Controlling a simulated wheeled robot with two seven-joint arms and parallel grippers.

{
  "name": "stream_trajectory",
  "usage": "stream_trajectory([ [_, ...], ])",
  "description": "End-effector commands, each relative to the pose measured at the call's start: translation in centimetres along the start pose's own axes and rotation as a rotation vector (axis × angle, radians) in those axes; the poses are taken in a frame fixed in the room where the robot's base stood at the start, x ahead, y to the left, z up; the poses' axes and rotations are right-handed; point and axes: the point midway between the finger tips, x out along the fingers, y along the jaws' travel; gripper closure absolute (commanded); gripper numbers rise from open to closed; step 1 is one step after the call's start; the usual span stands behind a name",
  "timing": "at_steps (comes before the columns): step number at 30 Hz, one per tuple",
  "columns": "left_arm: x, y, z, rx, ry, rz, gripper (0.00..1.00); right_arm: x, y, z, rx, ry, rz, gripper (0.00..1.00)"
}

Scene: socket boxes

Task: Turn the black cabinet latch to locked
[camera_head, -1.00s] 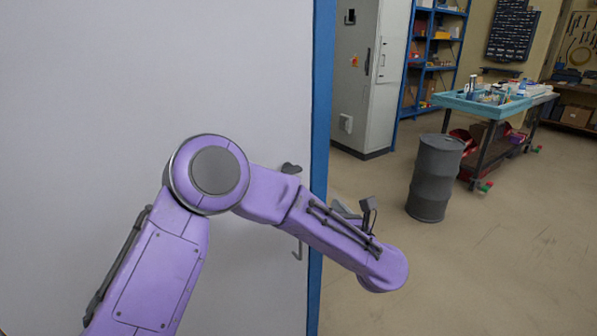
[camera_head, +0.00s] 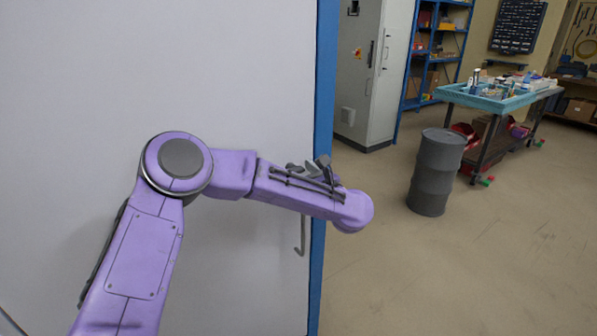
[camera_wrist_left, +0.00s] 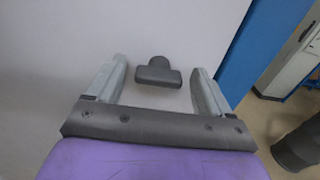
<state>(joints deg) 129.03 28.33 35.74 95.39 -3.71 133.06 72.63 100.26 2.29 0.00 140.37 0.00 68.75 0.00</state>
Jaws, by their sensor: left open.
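The black cabinet latch (camera_wrist_left: 158,72) is a dark T-shaped knob on the pale cabinet door (camera_head: 230,70). In the left wrist view its wide bar lies crosswise between the fingers, with a gap on each side. My left gripper (camera_wrist_left: 158,66) is open, with one pale finger to the left of the latch and one to the right. Neither finger visibly touches it. In the head view my purple left arm largely covers the gripper (camera_head: 310,168) and the latch area, near the door's right edge. My right gripper is in neither view.
A blue frame post (camera_head: 323,110) borders the door on the right. A bent dark handle (camera_head: 301,238) hangs on the door below my forearm. A grey drum (camera_head: 437,175), a teal-topped cart (camera_head: 500,101) and a grey cabinet (camera_head: 382,95) stand farther right. Open floor lies between.

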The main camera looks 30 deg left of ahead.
Motion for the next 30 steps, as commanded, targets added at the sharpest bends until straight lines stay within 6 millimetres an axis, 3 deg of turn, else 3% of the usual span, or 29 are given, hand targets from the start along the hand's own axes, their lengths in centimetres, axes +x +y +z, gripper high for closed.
stream_trajectory([
  [1, 0.0, 0.0, 0.0, 0.000, 0.000, 0.000, 0.29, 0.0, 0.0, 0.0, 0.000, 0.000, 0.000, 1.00],
  [5, 0.0, 0.0, 0.0, 0.000, 0.000, 0.000, 0.71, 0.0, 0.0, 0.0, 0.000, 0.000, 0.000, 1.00],
  [6, 0.0, 0.0, 0.0, 0.001, 0.000, 0.000, 0.75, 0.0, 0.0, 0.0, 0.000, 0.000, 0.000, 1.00],
  [17, -0.1, 0.0, -0.1, 0.052, 0.000, 0.001, 0.75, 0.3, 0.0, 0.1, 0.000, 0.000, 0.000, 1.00],
  [30, -0.1, -0.2, -0.1, 0.394, -0.002, 0.000, 0.75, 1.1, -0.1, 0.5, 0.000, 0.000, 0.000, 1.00],
])
